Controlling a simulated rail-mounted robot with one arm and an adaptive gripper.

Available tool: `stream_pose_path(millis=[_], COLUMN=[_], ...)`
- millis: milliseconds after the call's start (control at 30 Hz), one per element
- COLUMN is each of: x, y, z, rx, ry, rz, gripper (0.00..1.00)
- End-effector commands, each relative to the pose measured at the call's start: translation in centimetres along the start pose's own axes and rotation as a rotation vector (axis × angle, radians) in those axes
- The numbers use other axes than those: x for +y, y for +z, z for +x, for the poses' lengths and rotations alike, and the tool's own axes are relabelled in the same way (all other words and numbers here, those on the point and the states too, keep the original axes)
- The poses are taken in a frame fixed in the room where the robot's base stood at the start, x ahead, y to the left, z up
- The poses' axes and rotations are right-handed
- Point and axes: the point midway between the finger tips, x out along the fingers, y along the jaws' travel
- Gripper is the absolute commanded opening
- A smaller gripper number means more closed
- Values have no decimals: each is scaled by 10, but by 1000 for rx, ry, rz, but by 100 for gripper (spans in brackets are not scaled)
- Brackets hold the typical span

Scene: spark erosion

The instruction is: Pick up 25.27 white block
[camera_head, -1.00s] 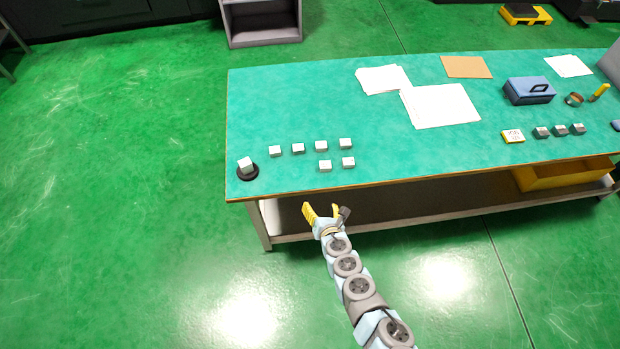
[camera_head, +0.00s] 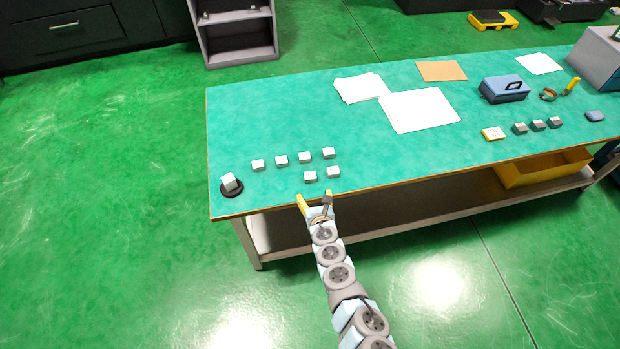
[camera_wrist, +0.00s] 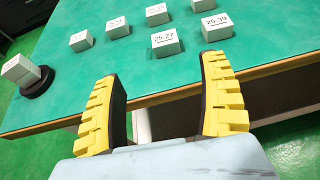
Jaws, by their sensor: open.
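The white block marked 25.27 (camera_wrist: 165,42) sits on the green table top near its front edge. It is the left block of the front pair, and it also shows in the head view (camera_head: 310,176). The block marked 25.39 (camera_wrist: 216,26) stands just right of it. My gripper (camera_head: 314,199) is open and empty at the table's front edge, short of the 25.27 block. In the wrist view its yellow fingers (camera_wrist: 162,78) are spread apart, with the 25.27 block beyond the gap between their tips.
A back row of several white blocks (camera_head: 281,160) stands behind. A block rests tilted on a round black base (camera_head: 232,190) at the left. Paper sheets (camera_head: 418,110), a blue box (camera_head: 504,89) and more blocks (camera_head: 538,125) are farther right. The table's front edge (camera_head: 400,171) lies near my gripper.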

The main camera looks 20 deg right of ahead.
Motion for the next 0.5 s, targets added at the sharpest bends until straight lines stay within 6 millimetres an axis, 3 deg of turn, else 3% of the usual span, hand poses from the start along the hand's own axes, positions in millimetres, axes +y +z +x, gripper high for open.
stream_pose_path(millis=[500], x=[0], y=[-2], z=[31], rx=[1], ry=[0], rz=[5], gripper=[76])
